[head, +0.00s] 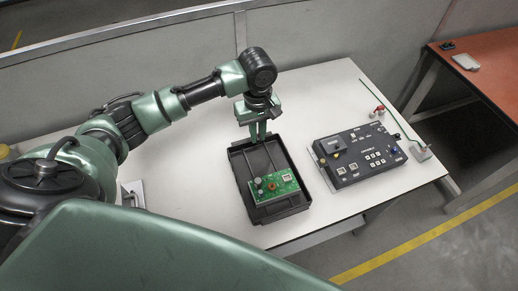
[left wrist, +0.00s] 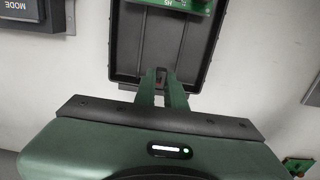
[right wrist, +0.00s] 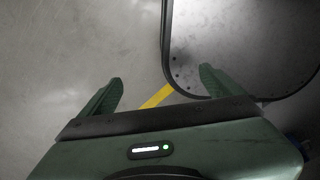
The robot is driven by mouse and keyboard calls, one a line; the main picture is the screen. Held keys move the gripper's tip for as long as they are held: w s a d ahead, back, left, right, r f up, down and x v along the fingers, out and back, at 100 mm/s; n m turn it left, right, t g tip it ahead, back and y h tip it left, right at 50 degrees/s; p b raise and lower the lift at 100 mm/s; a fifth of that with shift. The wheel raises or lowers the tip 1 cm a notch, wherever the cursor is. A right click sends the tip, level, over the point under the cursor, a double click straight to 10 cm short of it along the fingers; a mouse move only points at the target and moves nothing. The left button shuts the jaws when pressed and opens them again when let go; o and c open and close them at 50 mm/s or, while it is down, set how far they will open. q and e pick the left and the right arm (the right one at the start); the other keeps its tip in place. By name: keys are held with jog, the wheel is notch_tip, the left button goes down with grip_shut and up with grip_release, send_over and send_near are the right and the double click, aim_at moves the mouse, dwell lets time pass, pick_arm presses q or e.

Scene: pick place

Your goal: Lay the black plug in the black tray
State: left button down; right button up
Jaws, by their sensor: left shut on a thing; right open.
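My left gripper (head: 258,136) is over the far end of the black tray (head: 250,168), fingers pointing down. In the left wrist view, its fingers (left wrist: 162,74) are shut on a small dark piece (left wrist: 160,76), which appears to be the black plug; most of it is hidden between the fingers. The tray also shows in the left wrist view (left wrist: 147,48), beneath the fingertips. I cannot tell whether the plug touches the tray. My right gripper (right wrist: 158,78) is open and empty, away from the table, and does not show in the head view.
A green circuit board (head: 273,187) lies in the tray's near part. A dark control panel (head: 360,155) stands right of the tray on the white table (head: 315,92). Small connectors (head: 379,110) and a thin green rod (head: 386,107) are beyond it. A red-topped table (head: 490,73) stands at right.

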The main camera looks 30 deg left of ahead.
aim_at(258, 136)
pick_arm(q)
notch_tip(258, 136, down, 8)
jog(key=shift+f, duration=0.1)
dwell(0.4)
jog(key=shift+f+p, duration=0.35)
jog(key=shift+f, duration=0.1)
jog(key=c, duration=1.5)
grip_release()
notch_tip(258, 136, up, 13)
jog(key=shift+r+b, duration=0.1)
jog(key=shift+b, duration=0.4)
